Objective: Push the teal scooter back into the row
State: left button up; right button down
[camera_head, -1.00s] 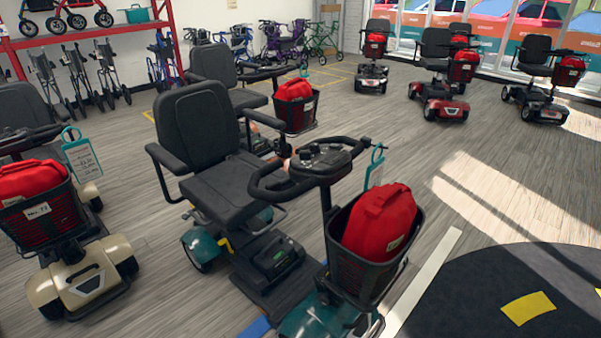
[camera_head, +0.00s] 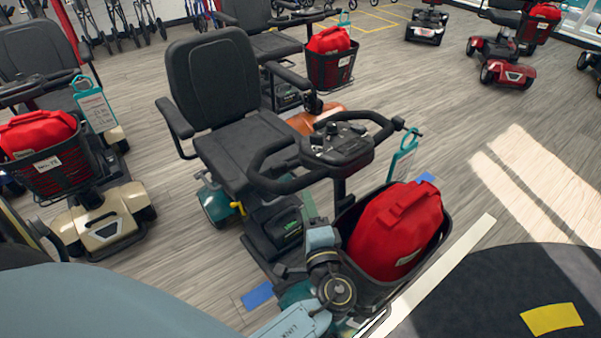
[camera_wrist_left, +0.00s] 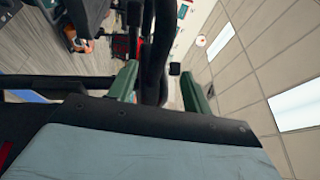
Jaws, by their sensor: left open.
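The teal scooter (camera_head: 222,150) stands in the middle of the head view, with a black seat, a looped handlebar and a red bag (camera_head: 395,232) in its front basket. A teal tag (camera_head: 403,155) hangs from its handlebar. My left arm comes in from the lower left, and my left gripper (camera_head: 318,222) is at the scooter's front, low beside the basket and below the handlebar. In the left wrist view its two green fingers (camera_wrist_left: 158,76) are apart, with a dark upright bar showing between them. I cannot tell whether they touch it. My right gripper is not in view.
A beige scooter (camera_head: 108,222) stands at left, and another scooter with a red bag (camera_head: 329,42) stands behind. A white floor strip (camera_head: 440,268) runs beside the basket. Blue tape (camera_head: 257,295) marks the floor. A dark mat (camera_head: 470,300) lies lower right. Open floor is at right.

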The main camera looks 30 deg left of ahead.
pick_arm(q)
jog(key=x, duration=1)
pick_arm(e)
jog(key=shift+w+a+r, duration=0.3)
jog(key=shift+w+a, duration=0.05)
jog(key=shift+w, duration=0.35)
pick_arm(q)
jog(key=shift+f, duration=0.1)
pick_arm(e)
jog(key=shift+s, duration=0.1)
pick_arm(q)
grip_shut()
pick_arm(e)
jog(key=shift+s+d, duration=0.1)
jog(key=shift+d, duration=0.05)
